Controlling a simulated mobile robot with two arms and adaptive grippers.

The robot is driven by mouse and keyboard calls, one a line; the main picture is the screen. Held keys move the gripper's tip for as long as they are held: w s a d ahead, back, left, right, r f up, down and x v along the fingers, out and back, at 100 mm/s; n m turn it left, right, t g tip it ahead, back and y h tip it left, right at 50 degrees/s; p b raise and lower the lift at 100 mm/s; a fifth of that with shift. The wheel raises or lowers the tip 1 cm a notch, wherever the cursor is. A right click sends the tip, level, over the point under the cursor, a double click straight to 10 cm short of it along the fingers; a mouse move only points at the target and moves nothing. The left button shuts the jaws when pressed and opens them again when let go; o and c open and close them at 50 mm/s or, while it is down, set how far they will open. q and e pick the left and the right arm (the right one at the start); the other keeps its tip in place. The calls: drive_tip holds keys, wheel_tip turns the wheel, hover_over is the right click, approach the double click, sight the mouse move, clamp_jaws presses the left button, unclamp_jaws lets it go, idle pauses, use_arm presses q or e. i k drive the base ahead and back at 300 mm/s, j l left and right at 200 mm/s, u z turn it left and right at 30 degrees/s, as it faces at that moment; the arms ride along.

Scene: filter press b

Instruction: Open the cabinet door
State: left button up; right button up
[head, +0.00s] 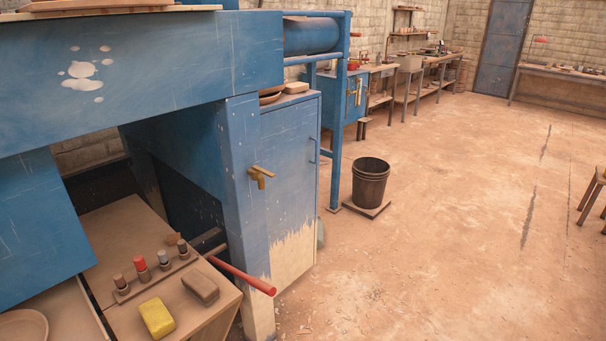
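A tall blue cabinet stands near the middle of the head view. Its door (291,190) is blue above and pale bare material below, with a ragged paint edge. The door looks closed, flush with the frame. A thin blue bar handle (314,151) shows at its right edge. A brass tap-like fitting (260,175) sticks out by the door's left edge. Neither of my grippers is in view.
A wooden bench (130,221) at lower left holds a yellow sponge (157,318) and a brown block (201,287). A red-handled bar (243,276) juts out before the cabinet. A black bucket (370,184) stands right of it. The floor at right is mostly clear.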

sight(290, 142)
drive_tip(key=i+l, duration=0.15)
drive_tip(key=l, duration=0.25)
drive_tip(key=i+l+u, duration=0.15)
drive_tip(key=l, duration=0.25)
drive_tip(key=i+l, duration=0.15)
drive_tip(key=l, duration=0.3)
drive_tip(key=i+l+u, duration=0.1)
drive_tip(key=l, duration=0.3)
drive_tip(key=i+l, duration=0.2)
drive_tip(key=l, duration=0.25)
drive_tip(key=i+l+u, duration=0.15)
drive_tip(key=i+l, duration=0.2)
drive_tip(key=i+l+u, duration=0.15)
drive_tip(key=i+l, duration=0.2)
drive_tip(key=i+l+u, duration=0.15)
drive_tip(key=i+l, duration=0.15)
drive_tip(key=l, duration=0.25)
